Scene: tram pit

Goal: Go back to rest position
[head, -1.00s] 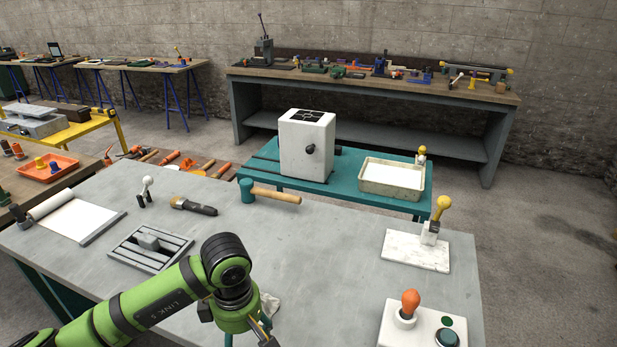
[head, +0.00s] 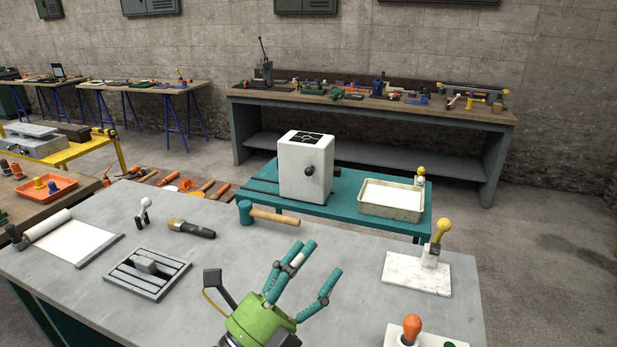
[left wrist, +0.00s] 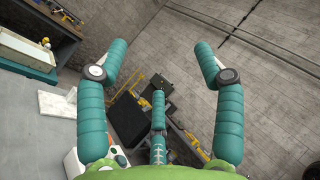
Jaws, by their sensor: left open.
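My left gripper (head: 303,279) is in the lower middle of the head view, above the grey worktable (head: 215,265). Its teal fingers are spread open with nothing between them, and they point upward in the picture. In the left wrist view the same open fingers (left wrist: 158,75) stand apart, with floor, wall and distant equipment behind them. My right gripper is not in either view.
A mallet (head: 270,215), a brush (head: 192,228), a slotted grey block (head: 147,272) and a white sheet (head: 72,238) lie on the worktable. A yellow-knobbed lever (head: 438,240) and an orange-knobbed box (head: 412,328) are at right. Behind stands a teal table with a white box (head: 305,165).

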